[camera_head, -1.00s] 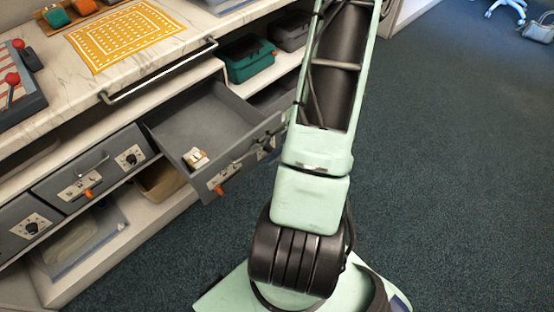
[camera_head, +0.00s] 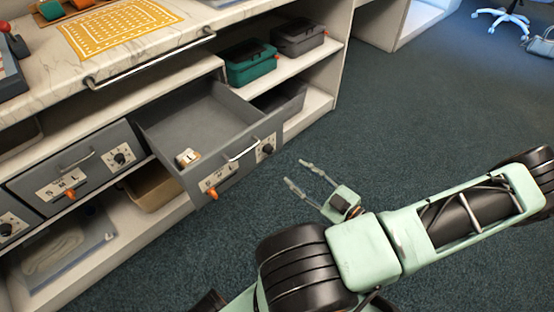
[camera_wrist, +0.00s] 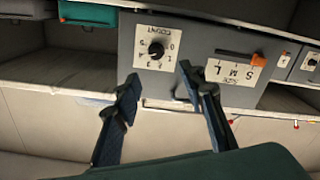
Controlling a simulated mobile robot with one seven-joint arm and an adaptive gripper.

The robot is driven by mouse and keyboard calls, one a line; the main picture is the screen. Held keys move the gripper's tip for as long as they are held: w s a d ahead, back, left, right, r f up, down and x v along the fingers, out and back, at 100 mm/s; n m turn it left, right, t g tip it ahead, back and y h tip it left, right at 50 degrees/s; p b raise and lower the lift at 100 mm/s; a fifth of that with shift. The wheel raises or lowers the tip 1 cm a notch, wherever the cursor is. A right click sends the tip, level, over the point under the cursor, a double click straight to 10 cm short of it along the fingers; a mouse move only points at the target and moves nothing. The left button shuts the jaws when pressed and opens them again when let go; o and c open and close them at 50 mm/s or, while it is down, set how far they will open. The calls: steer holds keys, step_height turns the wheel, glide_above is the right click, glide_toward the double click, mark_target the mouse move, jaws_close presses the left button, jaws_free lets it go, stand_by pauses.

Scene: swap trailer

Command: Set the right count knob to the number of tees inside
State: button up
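The open grey drawer (camera_head: 200,107) on the right holds one small whitish item (camera_head: 187,158) with a dark mark, near its front left; I cannot tell whether it is one tee or a stack. The drawer's black count knob (camera_head: 266,150) is on the right of its front. In the wrist view the knob (camera_wrist: 156,49) sits upside down on a white plate marked COUNT with digits; its setting is too small to read. My gripper (camera_head: 296,176) is open and empty, in front of the drawer and apart from the knob. Its fingers (camera_wrist: 158,80) also show in the wrist view.
An S M L plate with an orange slider (camera_head: 212,193) and a metal handle (camera_head: 243,149) are on the same drawer front. A closed drawer (camera_head: 78,170) stands left. Teal (camera_head: 251,62) and grey (camera_head: 298,37) boxes sit on the shelf.

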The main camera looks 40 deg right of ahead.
mark_target(271, 151)
steer(key=shift+h, duration=0.3)
steer(key=w+b, duration=0.1)
steer(key=w, duration=0.2)
steer(key=w+b, duration=0.1)
steer(key=w, duration=0.3)
steer(key=w+b, duration=0.1)
steer(key=w, duration=0.2)
steer(key=shift+w+a, duration=0.25)
steer(key=shift+w, duration=0.1)
jaws_close()
